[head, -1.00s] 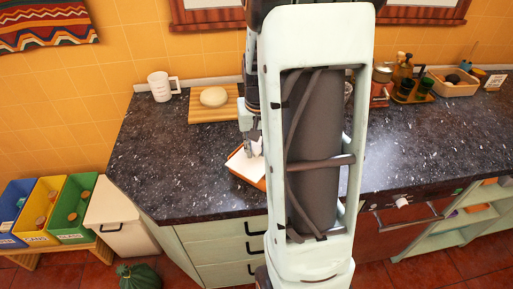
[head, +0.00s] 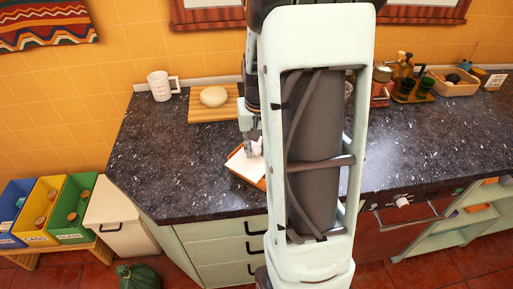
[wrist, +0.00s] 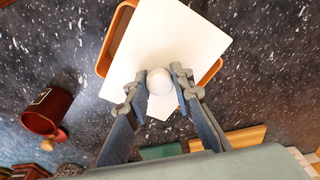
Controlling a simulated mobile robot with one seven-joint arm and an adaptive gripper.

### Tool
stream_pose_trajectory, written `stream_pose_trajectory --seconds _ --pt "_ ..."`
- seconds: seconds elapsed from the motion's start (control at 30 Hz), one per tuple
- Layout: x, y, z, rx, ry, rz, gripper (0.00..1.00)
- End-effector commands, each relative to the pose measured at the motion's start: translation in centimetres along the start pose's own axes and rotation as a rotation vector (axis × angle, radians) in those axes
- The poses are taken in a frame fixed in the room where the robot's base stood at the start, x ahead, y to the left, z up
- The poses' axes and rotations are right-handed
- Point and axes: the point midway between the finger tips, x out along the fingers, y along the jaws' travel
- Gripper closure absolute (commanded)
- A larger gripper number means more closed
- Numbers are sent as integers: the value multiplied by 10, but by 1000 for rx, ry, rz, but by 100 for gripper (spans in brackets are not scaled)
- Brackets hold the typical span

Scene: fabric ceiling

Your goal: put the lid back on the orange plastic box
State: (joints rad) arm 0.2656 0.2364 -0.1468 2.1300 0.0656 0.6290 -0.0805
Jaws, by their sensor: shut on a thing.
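The orange plastic box (head: 235,170) sits on the dark speckled counter, left of my arm column in the head view. In the wrist view its orange rim (wrist: 113,38) shows at the upper left and the right. The white lid (wrist: 180,38) lies over the box, turned at an angle to it, so its corners reach past the rim. The lid also shows in the head view (head: 246,167). My gripper (wrist: 160,84) is shut on the lid's round white knob; it also shows in the head view (head: 251,150). Whether the lid touches the rim cannot be told.
A wooden board (head: 203,115) with a pale round item (head: 214,96) and a white mug (head: 160,86) stand behind the box. The counter left of the box is clear.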

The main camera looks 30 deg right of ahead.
Motion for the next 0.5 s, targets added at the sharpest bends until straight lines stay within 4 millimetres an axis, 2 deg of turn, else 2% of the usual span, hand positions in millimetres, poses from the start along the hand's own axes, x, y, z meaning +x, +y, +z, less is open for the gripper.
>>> stream_pose_trajectory --seconds 0.4,0.43,0.5 --pt "0 0 0 0 0 0 100" --pt "0 0 0 0 1 0 77" --pt "0 0 0 0 1 0 69"
